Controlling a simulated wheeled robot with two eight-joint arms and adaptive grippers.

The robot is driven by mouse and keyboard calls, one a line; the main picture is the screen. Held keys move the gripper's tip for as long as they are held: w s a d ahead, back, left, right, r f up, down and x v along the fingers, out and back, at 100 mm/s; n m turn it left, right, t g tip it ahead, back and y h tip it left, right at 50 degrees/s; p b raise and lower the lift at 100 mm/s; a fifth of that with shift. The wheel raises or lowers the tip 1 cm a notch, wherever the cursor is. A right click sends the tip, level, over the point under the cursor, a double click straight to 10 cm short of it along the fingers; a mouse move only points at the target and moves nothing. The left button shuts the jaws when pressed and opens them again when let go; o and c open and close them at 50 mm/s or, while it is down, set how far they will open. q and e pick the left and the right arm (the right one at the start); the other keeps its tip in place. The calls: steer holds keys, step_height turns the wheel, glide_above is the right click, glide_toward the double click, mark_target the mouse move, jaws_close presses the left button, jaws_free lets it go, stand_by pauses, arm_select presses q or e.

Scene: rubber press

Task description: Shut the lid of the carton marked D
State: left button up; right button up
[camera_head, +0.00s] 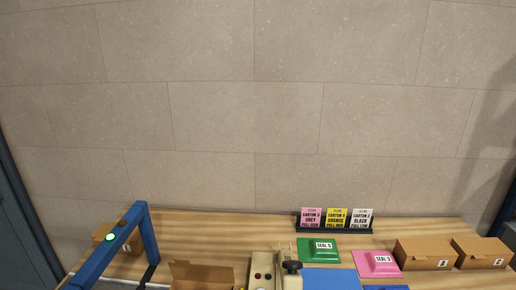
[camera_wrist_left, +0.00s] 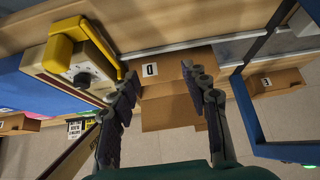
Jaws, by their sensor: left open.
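The carton marked D (camera_wrist_left: 165,68) shows in the left wrist view between my left fingers, its label facing the camera. A brown flap (camera_wrist_left: 168,114) extends from it, so its lid looks open. In the head view an open brown carton (camera_head: 203,274) is cut off at the bottom edge, with its flap raised; its label is hidden there. My left gripper (camera_wrist_left: 159,74) is open and empty, with one finger on each side of the carton in the picture. I cannot tell whether it touches the carton. My right gripper is in neither view.
A blue frame (camera_head: 148,236) with a green light stands left of the open carton. A beige device (camera_head: 263,272) with a black knob stands to its right. A green seal pad (camera_head: 319,250), a pink one (camera_head: 377,263) and closed cartons (camera_head: 424,254) lie farther right, below a card rack (camera_head: 334,228).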

arm_select(q)
steer(key=c, duration=1)
steer(key=shift+w+r, duration=0.1)
steer(key=shift+r, duration=0.05)
jaws_close()
step_height(320, 180, up, 15)
steer(key=g+p, duration=0.2)
steer(key=p, duration=0.8)
glide_above(184, 268)
steer(key=b+x, duration=0.3)
steer(key=x, duration=0.7)
steer(key=s, duration=0.4)
steer(key=shift+a, duration=0.1)
steer(key=shift+f, duration=0.25)
